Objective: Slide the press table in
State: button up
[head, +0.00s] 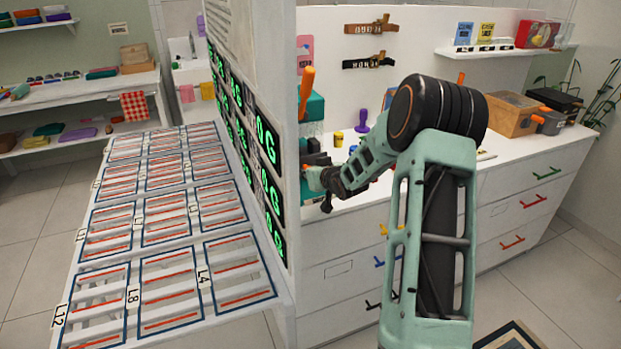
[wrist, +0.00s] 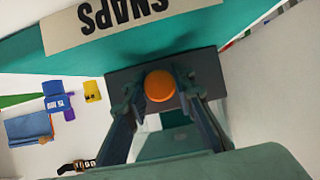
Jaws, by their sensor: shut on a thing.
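The teal press labelled SNAPS (wrist: 130,18) stands on the white counter and is partly hidden behind the upright panel in the head view, where its teal body (head: 314,107) and raised orange lever (head: 306,88) show. A dark plate (wrist: 122,77), seemingly the press table, sits at its front with a round orange knob (wrist: 160,86). My gripper (wrist: 160,92) is shut on this knob, a finger on each side. In the head view my gripper (head: 316,178) is at the press front, beside the panel edge. How far the table stands out is unclear.
A tall panel with green-lettered displays (head: 262,150) stands close left of my gripper, with a slatted rack (head: 165,235) beyond it. Yellow (head: 338,139) and purple (head: 362,122) items stand on the counter behind.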

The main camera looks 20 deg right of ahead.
aim_at(306, 165)
jog(key=shift+w+a, duration=0.1)
jog(key=shift+w, duration=1.85)
jog(key=o, duration=1.1)
jog(key=shift+o, duration=0.2)
jog(key=shift+p+v, duration=1)
jog(key=shift+v, duration=3)
